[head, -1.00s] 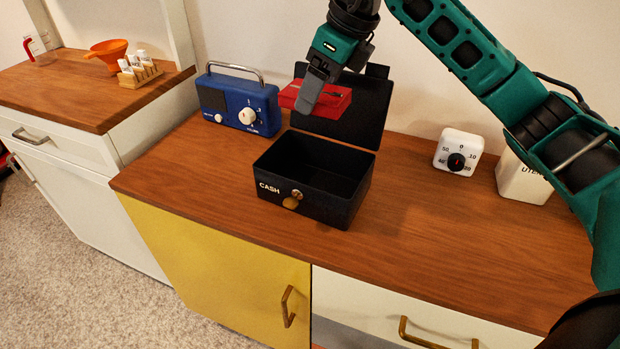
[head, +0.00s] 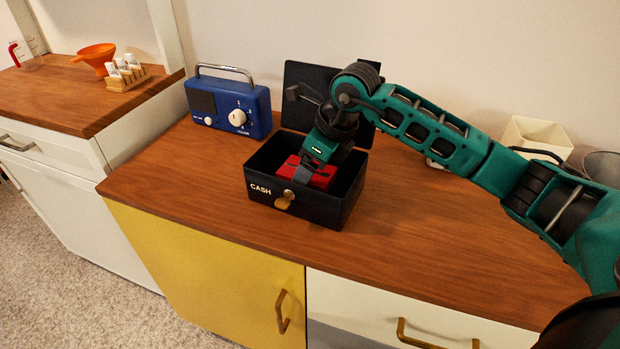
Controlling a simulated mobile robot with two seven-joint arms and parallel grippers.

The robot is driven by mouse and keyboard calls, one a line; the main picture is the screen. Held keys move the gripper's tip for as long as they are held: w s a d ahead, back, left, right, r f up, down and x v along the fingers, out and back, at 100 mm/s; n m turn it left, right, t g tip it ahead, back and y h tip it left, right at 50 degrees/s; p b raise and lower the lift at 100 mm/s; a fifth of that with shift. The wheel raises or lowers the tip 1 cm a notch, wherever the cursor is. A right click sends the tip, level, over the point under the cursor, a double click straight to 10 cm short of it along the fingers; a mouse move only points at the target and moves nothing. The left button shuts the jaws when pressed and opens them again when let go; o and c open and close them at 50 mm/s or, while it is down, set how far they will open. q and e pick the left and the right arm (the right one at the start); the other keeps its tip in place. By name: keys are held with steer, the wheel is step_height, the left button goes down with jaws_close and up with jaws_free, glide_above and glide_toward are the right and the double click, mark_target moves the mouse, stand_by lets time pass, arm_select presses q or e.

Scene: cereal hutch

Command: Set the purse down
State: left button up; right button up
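The red purse (head: 321,180) is inside the black cash box (head: 325,212), low between its walls; whether it touches the floor of the box is hidden. The box stands on the wooden counter with its lid (head: 300,77) open at the back. My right gripper (head: 303,174) points down into the box with its fingers at the purse. The near finger covers part of the purse, and the far finger is hidden; it appears shut on the purse. My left gripper is not in view.
A blue radio (head: 228,103) stands left of the box. A cream utensil pot (head: 537,136) is at the back right, and a white timer (head: 437,163) is mostly hidden behind my arm. The counter (head: 400,235) right of the box is clear.

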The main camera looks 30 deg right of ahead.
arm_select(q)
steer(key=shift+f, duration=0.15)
arm_select(e)
steer(key=shift+f, duration=1.35)
steer(key=shift+f, duration=0.15)
steer(key=o, duration=1.1)
steer(key=shift+r, duration=0.45)
steer(key=p+v, duration=0.1)
steer(key=v, duration=0.9)
steer(key=shift+s+r, duration=0.1)
steer(key=shift+r, duration=0.25)
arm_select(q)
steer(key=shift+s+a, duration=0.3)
arm_select(e)
steer(key=shift+s+d+r, duration=0.15)
steer(key=shift+r, duration=0.15)
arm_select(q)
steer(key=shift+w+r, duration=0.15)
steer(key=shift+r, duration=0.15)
